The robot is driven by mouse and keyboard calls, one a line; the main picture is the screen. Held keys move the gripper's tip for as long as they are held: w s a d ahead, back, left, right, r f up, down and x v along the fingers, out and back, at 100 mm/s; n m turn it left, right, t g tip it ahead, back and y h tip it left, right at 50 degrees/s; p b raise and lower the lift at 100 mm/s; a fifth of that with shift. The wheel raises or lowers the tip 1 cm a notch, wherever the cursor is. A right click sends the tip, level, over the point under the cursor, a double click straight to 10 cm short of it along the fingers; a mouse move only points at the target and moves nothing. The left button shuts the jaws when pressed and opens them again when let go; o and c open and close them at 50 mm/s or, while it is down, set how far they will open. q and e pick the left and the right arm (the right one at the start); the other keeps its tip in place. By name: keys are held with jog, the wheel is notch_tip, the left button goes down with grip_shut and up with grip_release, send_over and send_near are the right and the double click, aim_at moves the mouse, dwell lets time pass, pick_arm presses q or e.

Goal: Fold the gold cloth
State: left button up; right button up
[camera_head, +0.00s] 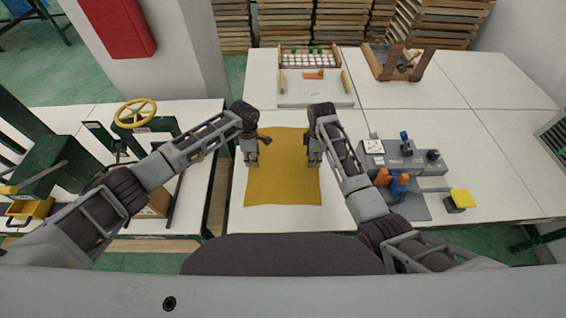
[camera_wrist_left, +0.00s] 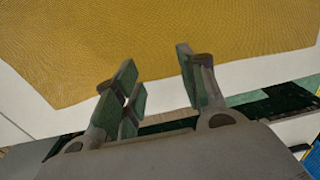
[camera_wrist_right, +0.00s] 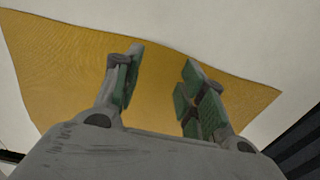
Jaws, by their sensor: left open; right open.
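The gold cloth (camera_head: 284,180) lies spread out flat on the white table, with slightly wavy edges. My left gripper (camera_head: 251,164) is open and empty over the cloth's left edge. In the left wrist view the cloth (camera_wrist_left: 160,40) fills the upper part, and the left fingers (camera_wrist_left: 160,80) point at its edge. My right gripper (camera_head: 314,162) is open and empty over the cloth's right edge. In the right wrist view the cloth (camera_wrist_right: 70,65) lies under the right fingers (camera_wrist_right: 162,80). I cannot tell whether any finger touches it.
A grey device with a blue and orange part (camera_head: 398,182) stands right of the cloth, with a yellow-topped block (camera_head: 461,199) beyond it. A board with a tray (camera_head: 316,90) and a wooden holder (camera_head: 396,64) stand behind. Machinery with a yellow wheel (camera_head: 135,112) is at left.

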pick_arm(q)
jog(key=shift+f, duration=0.55)
pick_arm(e)
jog(key=shift+f, duration=0.55)
pick_arm(q)
jog(key=shift+f, duration=0.2)
pick_arm(e)
jog(key=shift+f, duration=0.2)
pick_arm(q)
jog(key=shift+c, duration=0.3)
pick_arm(e)
jog(key=shift+c, duration=0.3)
pick_arm(q)
jog(key=shift+s+f, duration=0.1)
grip_shut()
pick_arm(e)
jog(key=shift+s+f, duration=0.1)
jog(key=shift+s, duration=0.05)
grip_shut()
pick_arm(q)
jog(key=shift+r, duration=0.3)
pick_arm(e)
jog(key=shift+r, duration=0.35)
